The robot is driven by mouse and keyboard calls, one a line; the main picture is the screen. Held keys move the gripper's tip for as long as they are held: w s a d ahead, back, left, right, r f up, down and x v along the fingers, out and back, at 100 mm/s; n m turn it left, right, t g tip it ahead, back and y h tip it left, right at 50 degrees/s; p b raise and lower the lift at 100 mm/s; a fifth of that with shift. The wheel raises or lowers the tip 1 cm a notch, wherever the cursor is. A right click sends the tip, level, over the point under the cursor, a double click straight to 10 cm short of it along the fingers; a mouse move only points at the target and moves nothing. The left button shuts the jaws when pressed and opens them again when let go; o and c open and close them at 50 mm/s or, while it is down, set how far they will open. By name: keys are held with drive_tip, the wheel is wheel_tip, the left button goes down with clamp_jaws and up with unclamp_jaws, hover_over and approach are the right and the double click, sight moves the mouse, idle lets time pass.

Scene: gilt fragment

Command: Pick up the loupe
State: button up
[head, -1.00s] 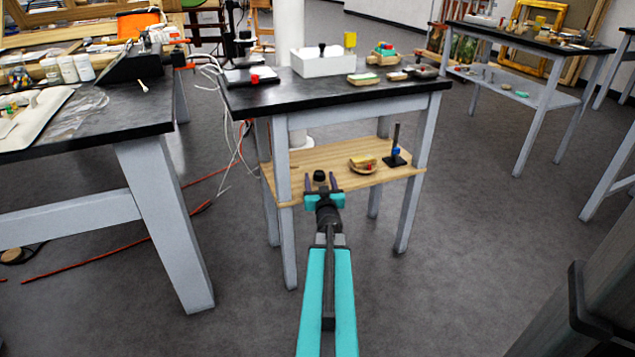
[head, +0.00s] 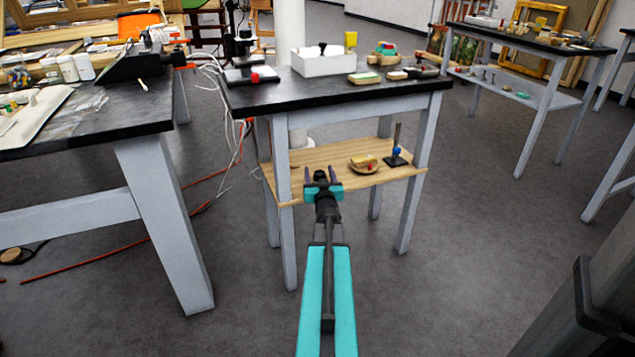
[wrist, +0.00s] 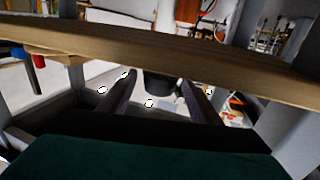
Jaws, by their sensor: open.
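The loupe appears to be the small black cylinder (head: 322,176) near the left front edge of the wooden lower shelf (head: 300,163). In the wrist view, which looks upside down, the dark cylinder (wrist: 160,86) shows between my two fingers, against the shelf edge (wrist: 160,48). My gripper (head: 321,173) is open, with one finger on each side of the loupe. I see no clear contact between fingers and loupe. My gripper partly hides the loupe in the head view.
The black tabletop (head: 310,92) is above the shelf. Grey legs (head: 284,180) flank it. Open floor lies in front.

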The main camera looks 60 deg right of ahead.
drive_tip(key=shift+b+x, duration=0.35)
drive_tip(key=shift+x, duration=1.15)
drive_tip(key=c, duration=1.1)
